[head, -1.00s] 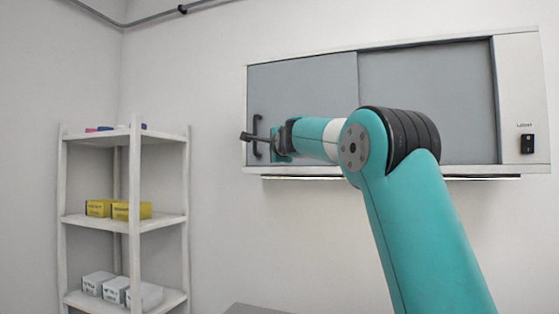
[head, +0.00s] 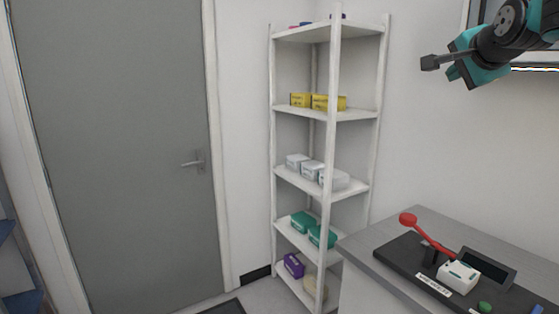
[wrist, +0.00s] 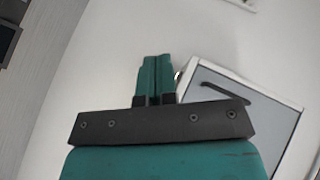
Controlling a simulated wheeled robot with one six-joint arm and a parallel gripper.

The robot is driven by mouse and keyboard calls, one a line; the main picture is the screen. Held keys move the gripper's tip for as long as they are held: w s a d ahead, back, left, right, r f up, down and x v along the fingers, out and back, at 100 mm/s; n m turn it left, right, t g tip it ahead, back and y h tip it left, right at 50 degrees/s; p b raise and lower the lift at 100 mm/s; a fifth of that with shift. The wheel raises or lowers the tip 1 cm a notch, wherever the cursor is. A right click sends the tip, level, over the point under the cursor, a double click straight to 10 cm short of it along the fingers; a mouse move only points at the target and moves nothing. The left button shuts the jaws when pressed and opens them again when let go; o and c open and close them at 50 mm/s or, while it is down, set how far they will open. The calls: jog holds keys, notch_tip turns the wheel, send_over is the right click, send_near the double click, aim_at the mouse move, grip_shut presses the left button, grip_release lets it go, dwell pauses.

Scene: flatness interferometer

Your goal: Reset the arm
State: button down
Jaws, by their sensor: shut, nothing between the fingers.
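My gripper (head: 431,62) is in the upper right of the head view, on the end of my teal and black arm. It is raised in the air, with the workbench below it. In the wrist view its two teal fingers (wrist: 155,75) are closed together with nothing between them. The grey-fronted wall cabinet (wrist: 270,120) is right of the fingers in the wrist view, with its dark handle (wrist: 238,91) close by. Only a lower corner of the cabinet shows in the head view. Most of my arm is out of frame.
A grey workbench (head: 420,222) at lower right holds a black device (head: 405,258) with a red-knobbed lever (head: 425,234). A white corner shelf (head: 325,115) holds several boxes. A closed grey door (head: 110,130) is at left. The air around the gripper looks clear.

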jog(key=s+a+f+n+g+y, duration=0.65)
jog(key=s+a+f+n, duration=0.55)
jog(key=s+a+f, duration=0.4)
jog(key=s+a+f+n+g, duration=0.3)
jog(key=s+f+n, duration=0.2)
jog(key=s, duration=0.4)
jog(key=s+a+f+n+g, duration=0.4)
jog(key=s+f+n, duration=0.1)
jog(key=s, duration=0.4)
jog(key=shift+f, duration=0.35)
jog(key=shift+a, duration=0.15)
